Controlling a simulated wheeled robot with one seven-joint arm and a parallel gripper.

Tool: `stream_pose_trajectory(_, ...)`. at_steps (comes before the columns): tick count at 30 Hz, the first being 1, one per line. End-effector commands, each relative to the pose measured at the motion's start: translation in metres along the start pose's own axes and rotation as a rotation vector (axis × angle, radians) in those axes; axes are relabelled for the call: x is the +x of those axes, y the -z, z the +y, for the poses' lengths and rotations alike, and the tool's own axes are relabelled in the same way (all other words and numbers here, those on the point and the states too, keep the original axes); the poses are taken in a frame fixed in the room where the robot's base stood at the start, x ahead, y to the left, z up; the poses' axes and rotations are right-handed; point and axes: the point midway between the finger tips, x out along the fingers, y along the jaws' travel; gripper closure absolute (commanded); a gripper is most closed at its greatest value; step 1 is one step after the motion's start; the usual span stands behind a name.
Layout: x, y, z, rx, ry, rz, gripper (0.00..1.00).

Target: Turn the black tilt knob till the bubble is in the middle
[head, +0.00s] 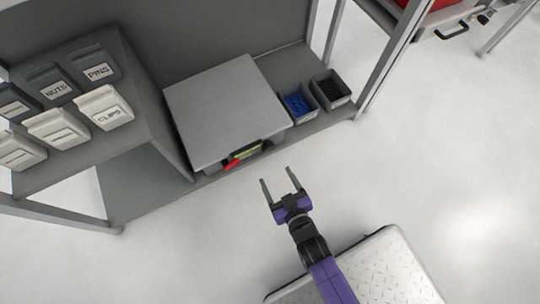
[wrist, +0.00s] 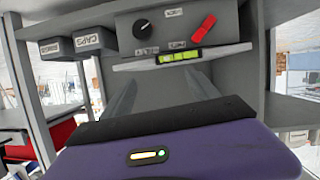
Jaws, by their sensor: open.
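The black tilt knob (wrist: 143,29) is round with a pale pointer mark. It sits on the upper left of the grey panel in the wrist view. A yellow-green bubble vial (wrist: 180,57) lies in a pale bar below it; the bubble's exact place is too small to tell. In the head view the vial (head: 247,152) shows at the box's front edge, while the knob is hidden. My gripper (head: 277,177) is open and empty, in front of the box and apart from it. Its two fingers (wrist: 165,80) point toward the panel in the wrist view.
A red lever (wrist: 204,28) is right of the knob; it also sticks out in the head view (head: 231,163). Labelled bins (head: 103,107) stand left of the grey box (head: 222,105). Open bins (head: 299,104) stand right. The floor (head: 420,150) on the right is clear.

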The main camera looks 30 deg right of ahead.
Motion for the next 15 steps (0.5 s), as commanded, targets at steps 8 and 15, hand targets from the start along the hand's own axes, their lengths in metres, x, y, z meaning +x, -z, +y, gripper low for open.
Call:
stream_pose_trajectory(8, 0.097, -0.062, 0.026, -0.11, 0.0, -0.034, 0.31)
stream_pose_trajectory(15, 0.12, -0.071, 0.032, -0.132, 0.001, -0.041, 0.31)
